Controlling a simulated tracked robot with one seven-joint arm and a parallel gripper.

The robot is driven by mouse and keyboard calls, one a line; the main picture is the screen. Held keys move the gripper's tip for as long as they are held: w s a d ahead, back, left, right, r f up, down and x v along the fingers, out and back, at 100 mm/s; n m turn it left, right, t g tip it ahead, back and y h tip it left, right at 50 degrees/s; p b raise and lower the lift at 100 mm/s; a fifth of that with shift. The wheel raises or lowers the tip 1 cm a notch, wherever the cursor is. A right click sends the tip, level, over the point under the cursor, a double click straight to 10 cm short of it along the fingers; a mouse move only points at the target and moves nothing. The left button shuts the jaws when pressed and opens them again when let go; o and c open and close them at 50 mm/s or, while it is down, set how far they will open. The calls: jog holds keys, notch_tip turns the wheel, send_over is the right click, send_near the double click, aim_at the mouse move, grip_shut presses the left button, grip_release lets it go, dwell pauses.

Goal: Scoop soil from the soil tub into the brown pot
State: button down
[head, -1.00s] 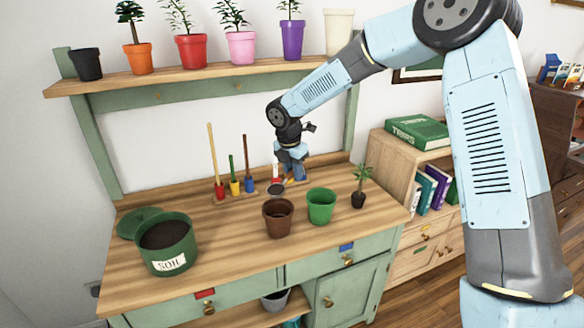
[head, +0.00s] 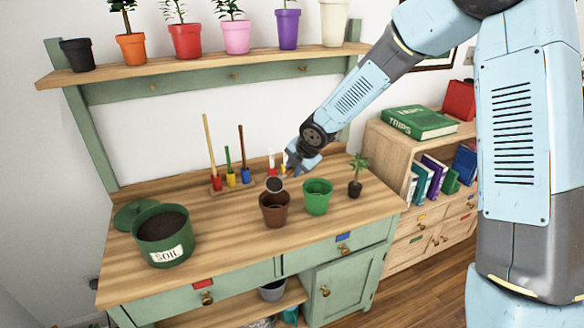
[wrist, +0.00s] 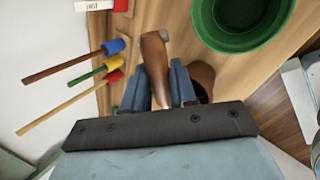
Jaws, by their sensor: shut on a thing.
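My gripper (head: 291,166) is shut on the brown handle (wrist: 156,70) of a scoop; the wrist view shows the handle between the two blue fingers (wrist: 158,88). The scoop's dark round head (head: 274,184) shows just above the far rim of the brown pot (head: 275,210); whether it touches the pot or holds soil I cannot tell. The brown pot is partly hidden by a finger in the wrist view (wrist: 204,78). The green soil tub (head: 168,256), labelled SOIL, stands at the left of the bench with dark soil (head: 162,225) inside.
A green pot (head: 317,198) stands just right of the brown pot, with a small potted plant (head: 355,187) beyond it. A rack of coloured tools (head: 231,183) stands behind. The tub's lid (head: 128,214) lies behind the tub. The bench between tub and brown pot is clear.

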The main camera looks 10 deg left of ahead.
jog(key=shift+s+d+f+m+t+y, duration=0.1)
jog(key=shift+d+f+t+y, duration=0.1)
jog(key=shift+t+y, duration=0.35)
jog(key=shift+s+d+f+m+t+y, duration=0.1)
jog(key=shift+f+t+y, duration=0.2)
jog(key=shift+y, duration=0.5)
jog(key=shift+s+d+f+m+t+y, duration=0.1)
jog(key=shift+d+f+t+y, duration=0.05)
jog(key=shift+t+y, duration=0.4)
jog(key=shift+s+d+f+t+y, duration=0.1)
jog(key=shift+d+f+t+y, duration=0.1)
jog(key=shift+t+y, duration=0.35)
jog(key=shift+d+f+t+y, duration=0.1)
jog(key=shift+f+t+y, duration=0.15)
jog(key=shift+y, duration=0.6)
jog(key=shift+y, duration=0.3)
jog(key=shift+a+r+h, duration=0.15)
jog(key=shift+r+h, duration=0.05)
jog(key=shift+h, duration=0.2)
